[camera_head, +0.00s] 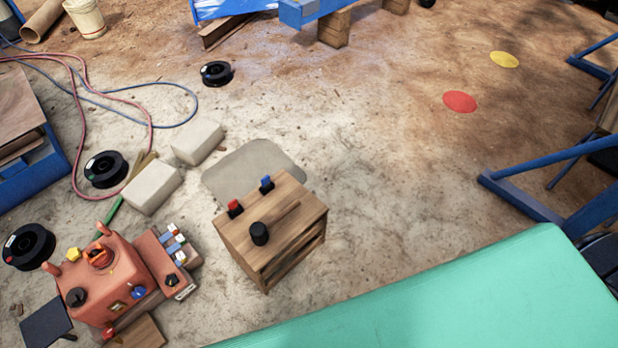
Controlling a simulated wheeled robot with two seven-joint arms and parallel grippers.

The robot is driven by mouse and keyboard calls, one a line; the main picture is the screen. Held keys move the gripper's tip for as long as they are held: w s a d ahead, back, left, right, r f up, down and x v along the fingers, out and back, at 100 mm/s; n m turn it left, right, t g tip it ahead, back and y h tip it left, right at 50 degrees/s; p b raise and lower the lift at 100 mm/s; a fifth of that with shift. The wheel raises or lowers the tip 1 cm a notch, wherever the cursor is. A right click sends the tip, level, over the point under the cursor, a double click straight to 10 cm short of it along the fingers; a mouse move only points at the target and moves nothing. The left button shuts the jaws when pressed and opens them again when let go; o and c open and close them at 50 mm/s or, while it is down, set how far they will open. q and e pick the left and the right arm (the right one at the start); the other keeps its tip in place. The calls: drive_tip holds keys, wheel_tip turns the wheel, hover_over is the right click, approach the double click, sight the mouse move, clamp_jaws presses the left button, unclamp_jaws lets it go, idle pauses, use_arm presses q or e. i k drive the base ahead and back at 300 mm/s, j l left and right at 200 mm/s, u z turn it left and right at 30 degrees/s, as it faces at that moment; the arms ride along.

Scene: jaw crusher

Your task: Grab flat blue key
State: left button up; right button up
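A small wooden cabinet (285,235) stands on the floor at the lower middle. On its top, near the back edge, is a small blue-topped piece with a dark base (266,184), which looks like the blue key; it is too small to tell whether it is flat. A similar red-topped piece (235,207) is to its left. A black round knob (259,233) is nearer the front of the top. An orange-red machine (105,275) stands left of the cabinet and bears a blue knob (138,292). Neither of my grippers is in view.
A teal flat surface (450,295) fills the lower right. Blue metal frames (525,200) stand at the right edge. Pale blocks (152,187), black spools (106,169) and hoses lie at the left.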

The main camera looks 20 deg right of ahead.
sight(265, 182)
drive_tip(key=z, duration=0.15)
drive_tip(key=i+j, duration=0.3)
drive_tip(key=j, duration=0.15)
drive_tip(key=i+j+z, duration=0.2)
drive_tip(key=j, duration=0.15)
drive_tip(key=i+j+z, duration=0.15)
drive_tip(key=j, duration=0.2)
drive_tip(key=i+j+z, duration=0.2)
drive_tip(key=j, duration=0.2)
drive_tip(key=z, duration=1.15)
